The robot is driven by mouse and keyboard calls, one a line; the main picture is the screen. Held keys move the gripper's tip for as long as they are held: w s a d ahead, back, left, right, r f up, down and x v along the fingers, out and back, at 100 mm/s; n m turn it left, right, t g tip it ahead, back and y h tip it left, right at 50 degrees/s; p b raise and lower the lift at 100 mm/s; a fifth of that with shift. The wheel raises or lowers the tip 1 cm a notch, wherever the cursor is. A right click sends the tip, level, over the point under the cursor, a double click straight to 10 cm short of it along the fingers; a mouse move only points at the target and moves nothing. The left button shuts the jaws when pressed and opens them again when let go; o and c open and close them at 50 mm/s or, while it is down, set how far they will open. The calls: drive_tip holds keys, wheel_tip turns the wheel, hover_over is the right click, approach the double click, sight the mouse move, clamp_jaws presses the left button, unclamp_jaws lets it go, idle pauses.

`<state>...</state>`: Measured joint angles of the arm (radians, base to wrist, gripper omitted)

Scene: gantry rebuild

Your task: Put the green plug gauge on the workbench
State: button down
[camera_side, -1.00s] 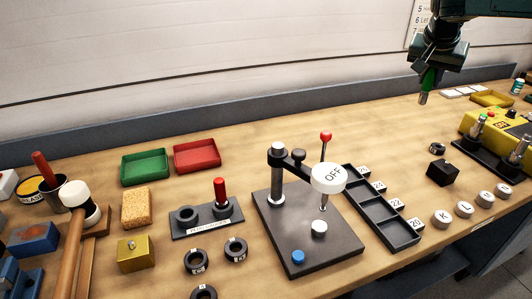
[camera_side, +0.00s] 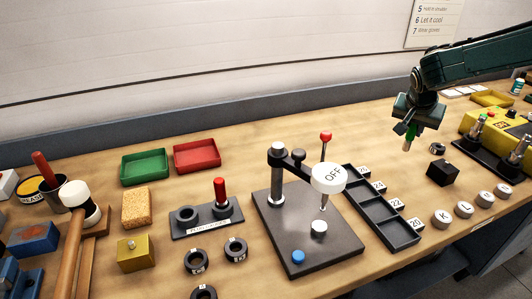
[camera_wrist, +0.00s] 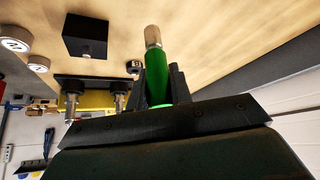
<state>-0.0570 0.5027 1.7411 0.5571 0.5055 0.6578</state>
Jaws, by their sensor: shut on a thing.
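The green plug gauge (camera_wrist: 156,80) has a green handle and a metal tip. My gripper (camera_wrist: 160,88) is shut on its green handle, with the metal tip pointing away from the jaws. In the side view the gauge (camera_side: 410,134) hangs tip down from my gripper (camera_side: 413,122), low over the right part of the workbench (camera_side: 300,130). I cannot tell whether the tip touches the wood.
A black block (camera_side: 442,172) and a small dark ring (camera_side: 438,147) lie to the right of the gauge. The black slotted tray (camera_side: 385,222) and the press with the OFF disc (camera_side: 328,178) stand to the left. A yellow unit (camera_side: 485,125) is farther right. Bare wood lies behind the tray.

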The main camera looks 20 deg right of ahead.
sight(408, 142)
drive_tip(key=shift+f, duration=0.85)
drive_tip(key=shift+f, duration=0.1)
drive_tip(key=shift+f, duration=2.05)
drive_tip(key=shift+f, duration=0.1)
drive_tip(key=c, duration=1.3)
unclamp_jaws()
drive_tip(key=shift+o, duration=0.2)
